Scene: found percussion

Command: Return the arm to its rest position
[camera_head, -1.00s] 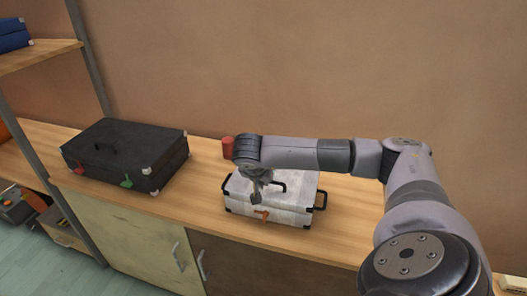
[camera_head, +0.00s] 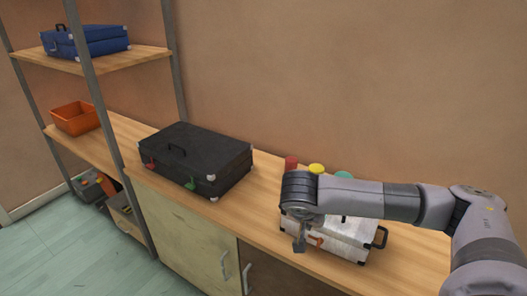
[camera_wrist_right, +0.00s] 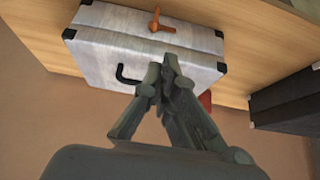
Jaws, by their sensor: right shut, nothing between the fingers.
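My right arm (camera_head: 400,203) comes in from the right in the head view. Its gripper (camera_head: 299,243) points down, in front of a white case (camera_head: 345,246) lying on the wooden counter. In the right wrist view my right gripper (camera_wrist_right: 163,80) has its fingertips together with nothing between them. The white case (camera_wrist_right: 140,50) shows beyond the fingers there, with dark corners, a dark handle and an orange latch (camera_wrist_right: 157,24). My arm hides part of the case in the head view. My left gripper is not in view.
A black case (camera_head: 200,152) lies on the counter left of the white case. Red (camera_head: 291,162), yellow (camera_head: 316,168) and teal (camera_head: 344,175) objects stand behind my arm. Shelving at left holds a blue case (camera_head: 90,40) and an orange bin (camera_head: 75,118).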

